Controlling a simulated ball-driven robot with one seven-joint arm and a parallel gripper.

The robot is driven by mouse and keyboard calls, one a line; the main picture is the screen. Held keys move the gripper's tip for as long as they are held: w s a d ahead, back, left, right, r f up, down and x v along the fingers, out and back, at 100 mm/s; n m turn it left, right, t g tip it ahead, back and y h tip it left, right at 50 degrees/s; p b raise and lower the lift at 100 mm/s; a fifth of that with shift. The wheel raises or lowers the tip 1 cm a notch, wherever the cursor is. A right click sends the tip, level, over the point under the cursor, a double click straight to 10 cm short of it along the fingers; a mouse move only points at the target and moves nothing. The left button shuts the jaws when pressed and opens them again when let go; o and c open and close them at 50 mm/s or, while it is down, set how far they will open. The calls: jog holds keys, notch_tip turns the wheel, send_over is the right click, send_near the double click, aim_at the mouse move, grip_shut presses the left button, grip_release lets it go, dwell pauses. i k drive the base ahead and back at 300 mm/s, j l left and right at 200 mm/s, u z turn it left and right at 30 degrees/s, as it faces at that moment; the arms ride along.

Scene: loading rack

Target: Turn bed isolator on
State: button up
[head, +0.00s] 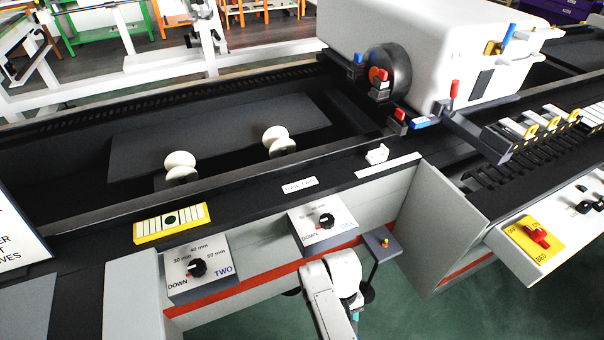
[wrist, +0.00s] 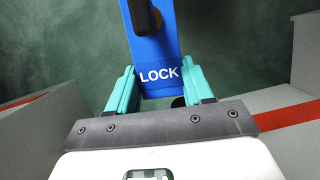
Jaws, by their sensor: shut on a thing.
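The bed isolator is a red rotary switch (head: 537,236) on a yellow plate (head: 547,250) marked "BED", on the light grey panel at the right of the head view. My gripper (wrist: 158,88) shows in the wrist view with its teal fingers shut on a blue bar (wrist: 167,55) marked "LOCK". A dark handle-like part (wrist: 146,16) lies on the bar above the lettering. In the head view my arm hangs low at the bottom middle, well left of the isolator, and its fingertips are mostly hidden.
Dial boxes (head: 198,272) and (head: 325,226) stand on the bench front, left of the isolator. A small grey shelf (head: 382,243) juts out beside my arm. A grey cabinet side (head: 455,215) stands between my arm and the isolator panel. Open green floor (head: 430,300) lies below.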

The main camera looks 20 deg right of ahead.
aim_at(537, 235)
jog(key=l+u, duration=0.35)
jog(key=k+l+u, duration=0.15)
jog(key=l+u, duration=0.2)
jog(key=k+l+u, duration=0.15)
jog(key=l+u, duration=0.15)
jog(key=k+l+u, duration=0.15)
jog(key=l+u, duration=0.2)
jog(key=k+l+u, duration=0.25)
jog(key=k+l, duration=0.4)
jog(key=k+l+u, duration=0.25)
jog(key=k+l, duration=0.45)
